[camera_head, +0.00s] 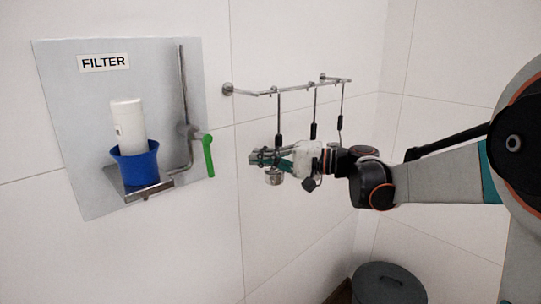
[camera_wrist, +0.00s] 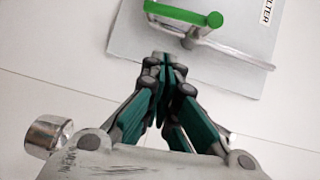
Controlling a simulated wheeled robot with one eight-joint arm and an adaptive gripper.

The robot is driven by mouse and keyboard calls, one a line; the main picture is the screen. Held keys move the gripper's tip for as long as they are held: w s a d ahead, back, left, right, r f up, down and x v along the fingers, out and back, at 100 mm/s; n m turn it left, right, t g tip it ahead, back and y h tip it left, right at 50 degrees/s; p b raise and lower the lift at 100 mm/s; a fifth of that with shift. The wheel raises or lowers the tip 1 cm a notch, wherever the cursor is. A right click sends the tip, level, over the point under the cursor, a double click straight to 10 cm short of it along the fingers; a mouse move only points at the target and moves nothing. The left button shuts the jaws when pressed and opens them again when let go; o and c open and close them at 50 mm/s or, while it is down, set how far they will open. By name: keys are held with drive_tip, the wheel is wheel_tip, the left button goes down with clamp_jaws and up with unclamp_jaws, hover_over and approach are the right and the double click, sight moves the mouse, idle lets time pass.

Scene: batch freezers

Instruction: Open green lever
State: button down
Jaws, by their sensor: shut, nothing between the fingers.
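The green lever (camera_head: 208,155) hangs down from a metal pipe on the right side of the grey filter panel (camera_head: 75,130). In the wrist view the green lever (camera_wrist: 186,12) lies across the top, beyond my fingertips. My gripper (camera_head: 254,157) is to the right of the lever in the head view, apart from it. In the wrist view my gripper (camera_wrist: 162,62) has its fingertips together, with nothing between them. The fingertips overlap the panel's edge in that view, and the lever is clear of them.
A white bottle (camera_head: 127,125) stands in a blue cup (camera_head: 137,166) on a small metal shelf of the panel. A wall rail (camera_head: 290,90) with hanging utensils is behind and above my gripper. A dark bin (camera_head: 388,285) stands on the floor below. The wall under the panel is clear.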

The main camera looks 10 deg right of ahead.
drive_tip(key=a+p, duration=0.1)
drive_tip(key=a, duration=0.7)
drive_tip(key=shift+w+f, duration=0.3)
drive_tip(key=shift+w, duration=0.15)
drive_tip(key=shift+s+a, duration=0.1)
drive_tip(key=shift+s+a+f+m+y+b, duration=0.2)
drive_tip(key=shift+s+a+m+y+b, duration=0.1)
drive_tip(key=shift+a+m+b, duration=0.4)
drive_tip(key=shift+w+d, duration=0.1)
drive_tip(key=shift+d, duration=0.05)
